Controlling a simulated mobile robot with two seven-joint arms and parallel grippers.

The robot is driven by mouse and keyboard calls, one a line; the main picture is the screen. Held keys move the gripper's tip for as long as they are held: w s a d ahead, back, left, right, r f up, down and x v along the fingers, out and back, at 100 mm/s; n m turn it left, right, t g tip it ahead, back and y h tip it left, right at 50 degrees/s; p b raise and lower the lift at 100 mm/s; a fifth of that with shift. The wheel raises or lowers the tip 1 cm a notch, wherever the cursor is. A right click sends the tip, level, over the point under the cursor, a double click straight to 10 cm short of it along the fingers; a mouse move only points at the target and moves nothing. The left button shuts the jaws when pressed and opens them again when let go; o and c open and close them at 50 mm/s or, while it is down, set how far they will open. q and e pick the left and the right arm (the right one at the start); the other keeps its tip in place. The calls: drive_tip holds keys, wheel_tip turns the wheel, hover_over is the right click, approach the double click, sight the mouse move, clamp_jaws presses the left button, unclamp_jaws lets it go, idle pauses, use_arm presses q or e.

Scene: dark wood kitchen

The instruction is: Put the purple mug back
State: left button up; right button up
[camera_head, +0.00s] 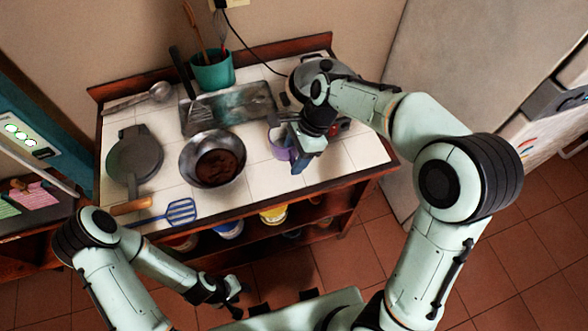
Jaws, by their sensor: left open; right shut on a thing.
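The purple mug (280,149) is on or just above the white tiled counter (232,202), right of the frying pan. My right gripper (297,162) is shut on the mug from its right side and hides part of it. I cannot tell whether the mug touches the counter. My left gripper (236,300) is open and empty, low in front of the counter.
A frying pan (213,158) with dark contents, a grey tray (228,109), a teal utensil pot (212,71) and a waffle-iron-like pan (135,155) stand on the counter. A blue spatula (180,212) lies at the front edge. A kettle (313,72) is behind my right arm. Shelves below hold containers (273,214).

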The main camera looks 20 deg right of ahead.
use_arm(q)
drive_tip(key=shift+s+f+b, duration=0.45)
drive_tip(key=shift+s+f, duration=0.1)
drive_tip(key=shift+f, duration=0.15)
use_arm(e)
drive_tip(key=shift+f, duration=3.35)
drive_tip(key=shift+w, duration=0.1)
drive_tip(key=shift+f, duration=0.15)
drive_tip(key=o, duration=1.4)
drive_tip(key=shift+r, duration=0.35)
use_arm(q)
drive_tip(key=shift+w+r+p, duration=0.9)
drive_tip(key=shift+w+r, duration=0.1)
drive_tip(key=shift+r, duration=0.2)
use_arm(e)
drive_tip(key=v, duration=1.1)
drive_tip(key=shift+d+r, duration=0.15)
drive_tip(key=shift+r, duration=0.15)
